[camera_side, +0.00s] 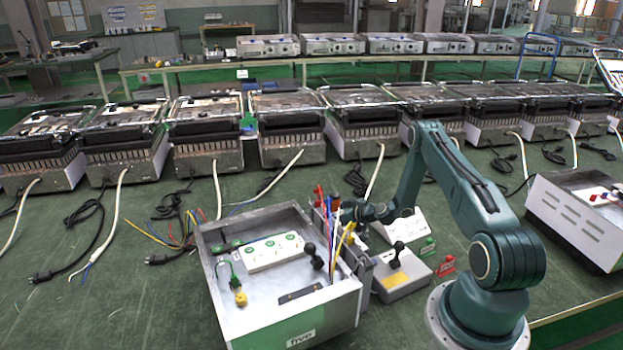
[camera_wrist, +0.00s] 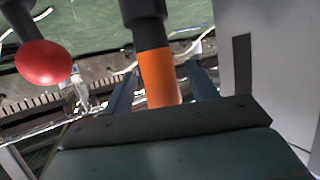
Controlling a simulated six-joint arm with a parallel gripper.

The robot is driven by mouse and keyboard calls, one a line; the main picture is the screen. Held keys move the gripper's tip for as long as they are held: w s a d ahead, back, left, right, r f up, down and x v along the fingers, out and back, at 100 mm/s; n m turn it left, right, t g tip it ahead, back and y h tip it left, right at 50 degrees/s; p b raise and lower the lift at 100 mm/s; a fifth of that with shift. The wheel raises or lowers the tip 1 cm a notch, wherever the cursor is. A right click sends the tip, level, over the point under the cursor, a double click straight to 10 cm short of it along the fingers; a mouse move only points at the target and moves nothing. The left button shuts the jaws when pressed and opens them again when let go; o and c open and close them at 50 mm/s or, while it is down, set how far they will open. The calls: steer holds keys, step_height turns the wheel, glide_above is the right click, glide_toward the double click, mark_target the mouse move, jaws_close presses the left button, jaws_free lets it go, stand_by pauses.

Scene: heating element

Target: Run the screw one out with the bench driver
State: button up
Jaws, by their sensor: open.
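My gripper (camera_side: 350,212) is at the tool holder on the right side of the metal box marked "five" (camera_side: 345,318). In the wrist view its two fingers (camera_wrist: 162,88) are apart, with an orange and dark grey tool handle (camera_wrist: 157,75) between them. The handle looks like a driver's; I cannot tell whether a finger touches it. A red-topped tool (camera_wrist: 43,63) stands to its left. In the side view, a white block with green marks (camera_side: 272,252) lies in the box. The screw itself is too small to make out.
A grey unit with a black knob (camera_side: 398,280) stands right of the box. Green (camera_side: 428,247) and red (camera_side: 446,266) small items lie beyond it. Several heater units (camera_side: 290,125) line the back, with loose cables on the green bench. A white box (camera_side: 580,215) stands at right.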

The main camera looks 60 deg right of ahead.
steer(key=shift+x, duration=1)
jaws_close()
steer(key=shift+r, duration=0.2)
step_height(320, 180, up, 20)
stand_by(0.8)
stand_by(0.6)
